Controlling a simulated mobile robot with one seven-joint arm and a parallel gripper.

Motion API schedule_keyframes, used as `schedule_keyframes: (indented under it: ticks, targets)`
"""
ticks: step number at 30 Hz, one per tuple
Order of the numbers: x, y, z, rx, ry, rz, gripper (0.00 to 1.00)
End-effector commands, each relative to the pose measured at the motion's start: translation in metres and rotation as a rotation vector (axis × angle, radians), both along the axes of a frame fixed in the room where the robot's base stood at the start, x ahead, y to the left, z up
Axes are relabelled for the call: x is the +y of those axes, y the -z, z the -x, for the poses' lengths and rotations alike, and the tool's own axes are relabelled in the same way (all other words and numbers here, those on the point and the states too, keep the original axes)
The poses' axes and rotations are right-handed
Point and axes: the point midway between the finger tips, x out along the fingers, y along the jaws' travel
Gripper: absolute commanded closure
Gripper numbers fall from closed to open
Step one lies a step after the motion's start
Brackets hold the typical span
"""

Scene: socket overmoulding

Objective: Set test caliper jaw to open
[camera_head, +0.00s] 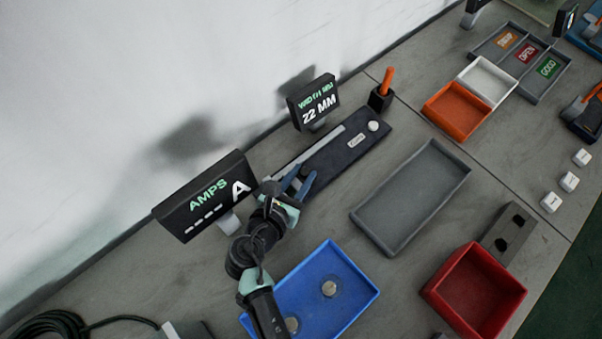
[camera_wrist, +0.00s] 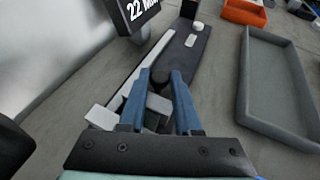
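The test caliper (camera_head: 352,152) is a long dark base with a pale rail along its wall side, a round white button and a small white label near its far end. It also shows in the wrist view (camera_wrist: 183,60). Its display (camera_head: 314,102) reads "WIDTH MM 22 MM". My gripper (camera_head: 301,178) is over the caliper's near end. In the wrist view its blue fingers (camera_wrist: 160,78) stand apart, with a dark rounded piece between the tips. Grey blocks (camera_wrist: 148,106), apparently the jaws, lie below and are partly hidden by the fingers. I cannot tell whether the fingers touch anything.
An "AMPS" display (camera_head: 207,197) stands close left of my arm. A blue tray (camera_head: 352,263) with round metal pieces lies below the arm. An empty grey tray (camera_head: 437,165) is to the right, with a red bin (camera_head: 474,290) nearer. An orange-handled tool stands in a holder (camera_head: 381,99) beyond the caliper.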

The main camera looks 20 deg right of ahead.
Motion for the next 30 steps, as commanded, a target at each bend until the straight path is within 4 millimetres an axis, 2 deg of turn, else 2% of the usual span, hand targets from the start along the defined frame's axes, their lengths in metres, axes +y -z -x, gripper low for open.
schedule_keyframes:
  ticks: [1, 4, 30]
  targets:
    - [0.0003, -0.0001, 0.0, 0.0, -0.001, 0.0, 0.83]
    - [0.0003, 0.0, 0.0, 0.0, -0.001, 0.0, 1.0]
    - [0.0006, -0.0001, 0.0, 0.0, -0.001, 0.0, 1.0]
